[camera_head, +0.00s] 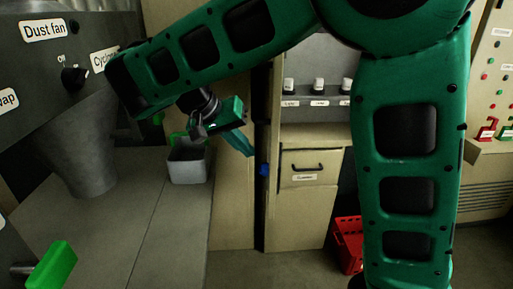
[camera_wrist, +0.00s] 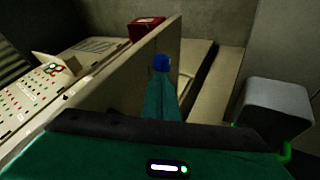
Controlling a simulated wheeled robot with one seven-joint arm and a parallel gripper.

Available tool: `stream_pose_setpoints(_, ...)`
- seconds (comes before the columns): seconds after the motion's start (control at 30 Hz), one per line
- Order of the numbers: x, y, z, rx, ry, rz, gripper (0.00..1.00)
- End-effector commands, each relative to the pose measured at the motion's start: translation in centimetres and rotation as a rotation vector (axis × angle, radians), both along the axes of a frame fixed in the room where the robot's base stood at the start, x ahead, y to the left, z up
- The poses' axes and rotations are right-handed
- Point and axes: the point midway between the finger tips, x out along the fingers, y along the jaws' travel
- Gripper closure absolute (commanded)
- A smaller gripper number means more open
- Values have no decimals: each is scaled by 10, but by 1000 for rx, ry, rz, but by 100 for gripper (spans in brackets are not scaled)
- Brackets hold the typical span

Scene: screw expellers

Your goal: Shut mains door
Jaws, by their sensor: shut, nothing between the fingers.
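A tall beige door panel (camera_head: 233,195) stands behind my gripper in the head view; I take it for the mains door. In the wrist view a beige panel (camera_wrist: 125,75) stands out edge-up, with a gap to its right, so it looks open. A small blue knob (camera_head: 263,169) sits by the dark vertical edge; it also shows in the wrist view (camera_wrist: 161,62) just beyond my fingertips. My gripper (camera_head: 250,153) is shut and empty, its teal fingers (camera_wrist: 161,112) pointing toward the knob. Whether they touch it I cannot tell.
A grey bin (camera_head: 188,166) stands on the grey bench (camera_head: 140,225) at left, near my wrist. A grey machine panel (camera_head: 40,65) with a knob is at far left. A red crate (camera_head: 348,240) lies on the floor. A beige cabinet with a drawer (camera_head: 310,168) stands behind.

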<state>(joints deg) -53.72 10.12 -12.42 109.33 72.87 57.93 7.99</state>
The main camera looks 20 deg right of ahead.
Motion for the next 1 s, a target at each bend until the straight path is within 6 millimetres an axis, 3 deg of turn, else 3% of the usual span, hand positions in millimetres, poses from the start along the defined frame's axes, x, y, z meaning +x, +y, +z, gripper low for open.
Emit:
stream_pose_setpoints(0.3, -14, -28, 2, 3, -3, 1, 100)
stream_pose_setpoints(1.0, -15, -35, 2, 4, -3, 65, 100)
